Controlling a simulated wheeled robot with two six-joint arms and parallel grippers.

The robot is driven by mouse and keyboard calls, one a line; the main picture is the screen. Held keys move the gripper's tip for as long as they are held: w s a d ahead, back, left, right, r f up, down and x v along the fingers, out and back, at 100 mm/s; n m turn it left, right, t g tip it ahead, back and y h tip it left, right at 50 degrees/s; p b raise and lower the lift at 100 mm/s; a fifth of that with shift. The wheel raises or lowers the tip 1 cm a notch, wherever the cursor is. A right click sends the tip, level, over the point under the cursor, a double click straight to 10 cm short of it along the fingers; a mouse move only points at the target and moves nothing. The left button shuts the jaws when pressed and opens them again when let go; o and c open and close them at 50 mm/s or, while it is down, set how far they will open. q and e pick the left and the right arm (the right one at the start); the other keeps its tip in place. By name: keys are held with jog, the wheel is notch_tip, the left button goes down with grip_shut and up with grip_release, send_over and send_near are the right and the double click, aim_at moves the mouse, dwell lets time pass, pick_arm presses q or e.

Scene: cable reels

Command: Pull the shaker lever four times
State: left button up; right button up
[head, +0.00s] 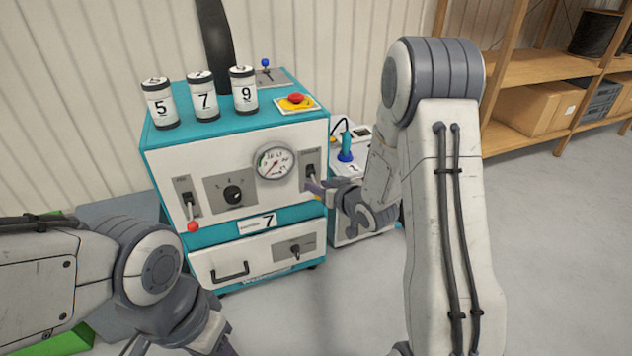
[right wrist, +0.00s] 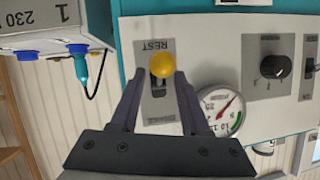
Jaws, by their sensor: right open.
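The teal and white machine (head: 235,150) stands against the wall. The lever with a yellow ball knob (right wrist: 162,65) shows in the right wrist view, on a grey slotted plate. The knob is by the plate's REST end; the label at the other end is too small to read. In the head view this plate (head: 310,158) is right of the gauge, its knob hidden by my gripper. My right gripper (right wrist: 159,82) is open, its fingers on either side of the knob with gaps showing. My left gripper is at the bottom edge of the head view, mostly cut off.
A red-knobbed lever (head: 192,226), a dial (head: 233,194) and a gauge (head: 273,163) share the front panel. Canisters numbered 5, 7 and 9 (head: 204,97) and a red button (head: 297,98) are on top. A small unit (head: 345,170) stands right. Shelves (head: 530,70) are at the back right.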

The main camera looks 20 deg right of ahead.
jog(key=p+v, duration=0.5)
jog(key=v, duration=0.3)
jog(key=shift+p, duration=0.35)
jog(key=s+a+r+n+g+p, duration=0.1)
jog(key=s+a+r+n+g, duration=0.15)
jog(key=a, duration=0.35)
jog(key=s+a+r+n+g+p, duration=0.1)
jog(key=s+a+r+g, duration=0.2)
jog(key=a, duration=0.4)
jog(key=s+a+r+n+g+h, duration=0.1)
jog(key=s+a+r+n+g, duration=0.2)
jog(key=s, duration=0.8)
jog(key=s+a+r+n+g, duration=0.1)
jog(key=s+a+r+g, duration=0.3)
jog(key=s, duration=0.7)
notch_tip(320, 180, up, 37)
jog(key=s+p, duration=0.1)
jog(key=p, duration=3.7)
jog(key=shift+s+d+g+h+p, duration=0.15)
jog(key=shift+d+g+h+p, duration=0.2)
jog(key=shift+g, duration=0.1)
